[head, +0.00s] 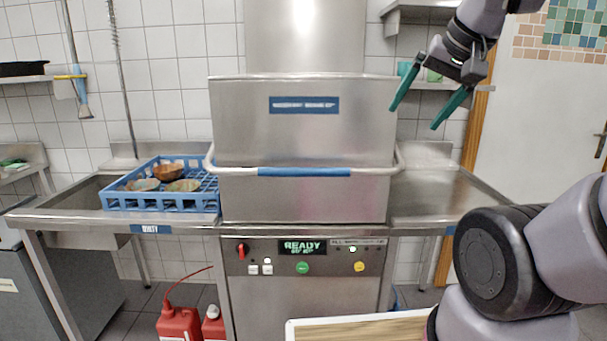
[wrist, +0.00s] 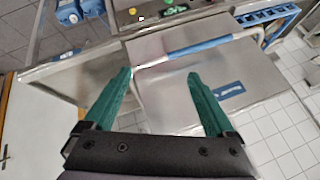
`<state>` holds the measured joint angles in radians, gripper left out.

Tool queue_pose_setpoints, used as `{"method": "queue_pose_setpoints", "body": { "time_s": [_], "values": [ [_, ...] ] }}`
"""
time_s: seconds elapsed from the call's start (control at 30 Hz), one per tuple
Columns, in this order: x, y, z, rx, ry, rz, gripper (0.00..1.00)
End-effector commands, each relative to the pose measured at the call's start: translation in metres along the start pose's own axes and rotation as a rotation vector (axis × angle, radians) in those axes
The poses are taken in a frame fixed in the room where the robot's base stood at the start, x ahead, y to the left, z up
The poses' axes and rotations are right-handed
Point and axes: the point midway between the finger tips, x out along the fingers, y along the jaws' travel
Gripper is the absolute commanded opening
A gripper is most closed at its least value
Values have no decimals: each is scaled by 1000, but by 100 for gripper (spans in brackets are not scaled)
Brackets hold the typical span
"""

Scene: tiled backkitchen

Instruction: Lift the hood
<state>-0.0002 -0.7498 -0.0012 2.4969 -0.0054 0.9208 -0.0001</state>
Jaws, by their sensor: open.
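The hood (head: 300,125) of the steel dishwasher is down over the counter in the middle of the head view. A bar handle with a blue grip (head: 304,172) runs across its front and bends back at both sides. My gripper (head: 418,110) has green fingers and is open and empty, up at the right of the hood and above the handle's height. In the wrist view the hood (wrist: 178,98) and the handle's blue grip (wrist: 198,48) lie beyond the spread fingertips (wrist: 160,75). The fingers appear apart from the handle.
A blue rack (head: 160,203) with bowls stands on the left counter. The right steel counter (head: 435,190) is bare. A wall shelf (head: 435,84) is behind my gripper. Red canisters (head: 180,324) stand on the floor, and a board-like surface (head: 360,328) is in front of the machine.

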Motion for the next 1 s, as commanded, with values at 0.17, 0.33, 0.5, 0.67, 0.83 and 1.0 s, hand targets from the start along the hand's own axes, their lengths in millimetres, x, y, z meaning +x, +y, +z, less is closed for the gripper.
{"method": "queue_pose_setpoints", "body": {
  "time_s": [0.17, 0.33, 0.5, 0.67, 0.83, 1.0],
  "values": [
    [17, 3, 2, -44, -75, 46, 66],
    [62, 14, 8, -194, -248, 208, 66],
    [112, 20, 10, -411, -361, 429, 66],
    [157, 12, 6, -656, -374, 644, 66],
    [204, -18, 2, -954, -276, 850, 66],
    [248, -75, 8, -1272, -67, 999, 66]
  ]
}}
